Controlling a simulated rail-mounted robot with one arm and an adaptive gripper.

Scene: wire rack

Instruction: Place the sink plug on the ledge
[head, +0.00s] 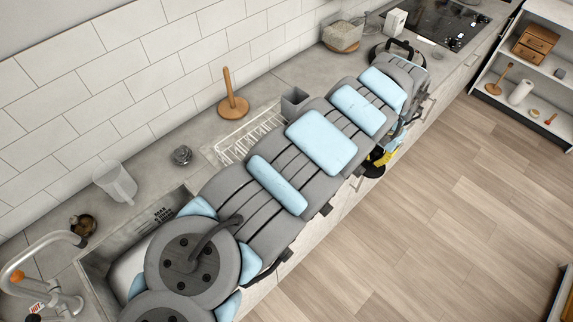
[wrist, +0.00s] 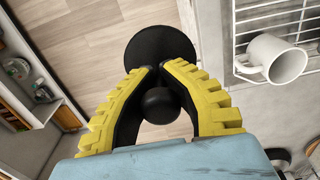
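The sink plug is a black disc with a round black knob (wrist: 160,104); its disc (wrist: 160,48) shows beyond my fingertips in the wrist view. My gripper (wrist: 158,70), with yellow ridged fingers, is closed around the plug. The plug hangs in front of the counter, over the wooden floor. In the head view my gripper (head: 380,158) shows partly beneath my arm at the counter's front edge, with the black plug (head: 373,171) just below it. I cannot tell which surface is the ledge.
A white wire rack (head: 240,139) lies on the counter, largely behind my arm. A white mug (wrist: 279,62) is beside or on it. A wooden holder (head: 234,106), grey cup (head: 295,101), clear jug (head: 117,182) and sink stand along the counter. The floor is clear.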

